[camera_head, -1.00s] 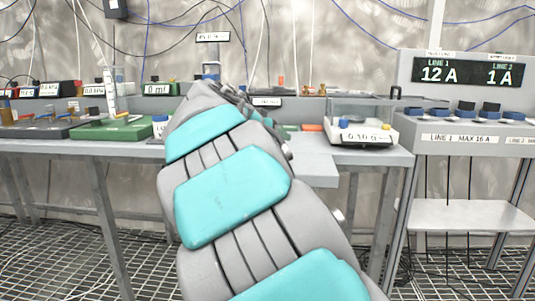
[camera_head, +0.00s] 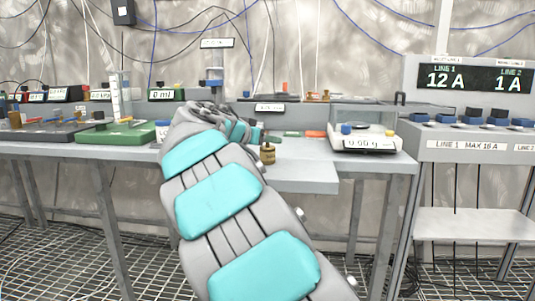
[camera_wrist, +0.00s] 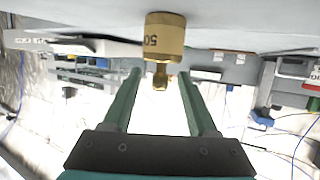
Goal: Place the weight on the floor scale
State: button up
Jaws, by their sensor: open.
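The weight (camera_head: 267,152) is a small brass cylinder with a narrower knob, standing on the grey bench top just right of my gripper. In the wrist view, which looks upside down, the weight (camera_wrist: 165,40) shows a "50" mark; its knob points toward my gripper (camera_wrist: 160,74). My gripper is open, with two green fingers either side of the knob's line in that view; I see no contact. In the head view my gripper (camera_head: 248,132) is partly hidden by my arm. I cannot pick out a floor scale for certain.
A balance (camera_head: 366,144) with a clear shield reads about 0.00 g, with a blue and a yellow item by it. A green device (camera_head: 115,132) stands at left. A current panel (camera_head: 475,78) is at right. A lower shelf (camera_head: 470,222) is bare.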

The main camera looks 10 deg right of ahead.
jog(key=shift+w+d+f, duration=0.2)
jog(key=shift+w+d, duration=0.15)
jog(key=shift+w, duration=0.05)
jog(key=shift+c, duration=0.2)
grip_shut()
jog(key=shift+r, duration=0.1)
dwell(0.8)
